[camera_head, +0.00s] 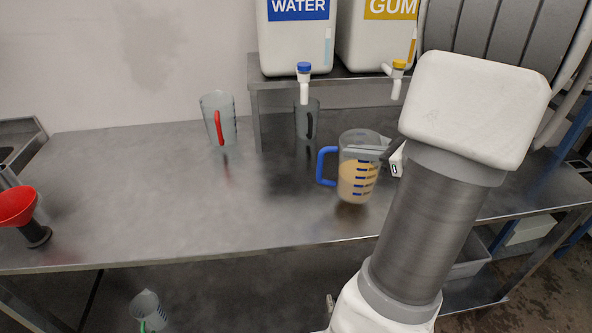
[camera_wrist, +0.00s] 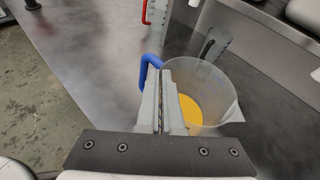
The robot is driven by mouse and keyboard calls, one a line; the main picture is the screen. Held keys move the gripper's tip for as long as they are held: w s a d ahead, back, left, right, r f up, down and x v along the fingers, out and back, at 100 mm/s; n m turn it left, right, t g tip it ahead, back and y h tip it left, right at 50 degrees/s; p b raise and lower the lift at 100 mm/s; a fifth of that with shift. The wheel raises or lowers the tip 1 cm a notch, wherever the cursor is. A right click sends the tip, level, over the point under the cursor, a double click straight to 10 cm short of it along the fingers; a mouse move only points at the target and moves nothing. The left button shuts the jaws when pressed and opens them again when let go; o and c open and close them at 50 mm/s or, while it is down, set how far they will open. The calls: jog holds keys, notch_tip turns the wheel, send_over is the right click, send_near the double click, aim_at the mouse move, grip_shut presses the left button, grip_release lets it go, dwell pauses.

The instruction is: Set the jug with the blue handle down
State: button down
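The jug with the blue handle (camera_head: 358,185) is clear, upright and partly filled with a yellow-orange liquid. It is over the steel table, its handle to the left; I cannot tell whether its base touches the table. In the wrist view the jug (camera_wrist: 222,88) is right of the fingers, its blue handle beside the fingertips. My gripper (camera_wrist: 161,85) has its fingers close together, apparently shut on the jug's edge by the handle. In the head view my gripper (camera_head: 368,151) reaches in from the right at the jug's top; my arm hides part of the table.
A red-handled jug (camera_head: 226,118) and a dark-handled jug (camera_head: 307,119) stand behind. Water (camera_head: 298,45) and gum (camera_head: 372,35) containers with taps sit on a raised shelf. A red funnel (camera_head: 17,206) is far left. The steel table (camera_head: 130,190) is clear at left and centre.

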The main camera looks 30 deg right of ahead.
jog(key=r+x, duration=0.1)
jog(key=x, duration=0.8)
jog(key=w+r+x, duration=0.1)
jog(key=r+x, duration=0.1)
jog(key=x, duration=0.7)
jog(key=shift+w+a+r, duration=0.15)
jog(key=shift+w+r, duration=0.05)
jog(key=shift+r, duration=0.05)
jog(key=shift+f+b, duration=0.1)
jog(key=shift+b, duration=0.25)
jog(key=c, duration=1.5)
grip_release()
jog(key=shift+f, duration=0.15)
jog(key=o, duration=0.4)
jog(key=shift+r, duration=0.2)
